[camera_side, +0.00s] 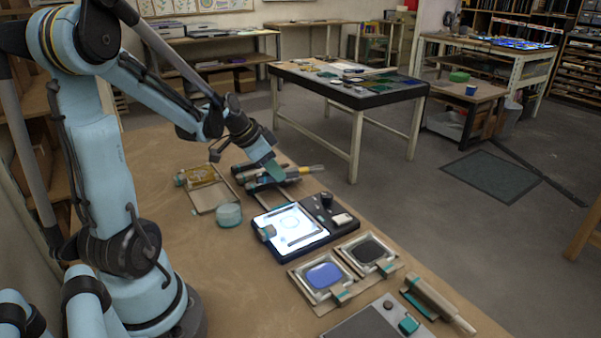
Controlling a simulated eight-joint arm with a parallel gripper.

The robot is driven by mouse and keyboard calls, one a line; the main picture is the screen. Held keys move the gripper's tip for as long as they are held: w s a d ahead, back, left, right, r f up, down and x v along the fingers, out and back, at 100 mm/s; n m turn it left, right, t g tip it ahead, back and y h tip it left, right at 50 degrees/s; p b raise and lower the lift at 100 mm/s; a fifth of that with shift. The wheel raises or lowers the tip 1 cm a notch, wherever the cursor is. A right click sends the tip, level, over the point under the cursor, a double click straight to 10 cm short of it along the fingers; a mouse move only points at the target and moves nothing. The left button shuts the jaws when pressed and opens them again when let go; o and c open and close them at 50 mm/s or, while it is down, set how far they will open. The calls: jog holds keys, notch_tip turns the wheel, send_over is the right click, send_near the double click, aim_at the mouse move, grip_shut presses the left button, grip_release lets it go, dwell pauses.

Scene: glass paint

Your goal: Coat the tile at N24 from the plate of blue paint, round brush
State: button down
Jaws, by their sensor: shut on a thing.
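My gripper (275,172) is down at the brush rest (255,187) at the far side of the bench. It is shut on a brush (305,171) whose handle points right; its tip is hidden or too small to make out. The plate of blue paint (325,275) lies in a tan holder nearer the camera, well away from my gripper.
A plate of dark paint (368,249) sits right of the blue one. A lidded pale jar (229,215) and an amber piece in a tray (202,176) are on the left. Another brush in a holder (435,300) lies front right. The bench's front left (235,285) is clear.

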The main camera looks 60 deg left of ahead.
jog(key=s+d+r+m+y, duration=0.15)
jog(key=d+r+m, duration=0.25)
jog(key=d+m, duration=0.65)
jog(key=s+d+r+m+y, duration=0.1)
jog(key=s+d+r+m, duration=0.25)
jog(key=d+m, duration=0.65)
jog(key=shift+m+h, duration=0.25)
jog(key=shift+m, duration=0.4)
jog(key=shift+w+a+f, duration=0.1)
jog(key=shift+a+f, duration=0.15)
jog(key=shift+f, duration=0.5)
jog(key=shift+w+a+f, duration=0.1)
jog(key=shift+a+f, duration=0.1)
jog(key=shift+f, duration=0.55)
jog(key=shift+w+a+f, duration=0.1)
jog(key=shift+a+f, duration=0.15)
jog(key=shift+f, duration=0.5)
jog(key=shift+f, duration=0.55)
jog(key=shift+r, duration=0.1)
jog(key=shift+r, duration=1.05)
jog(key=shift+r, duration=2)
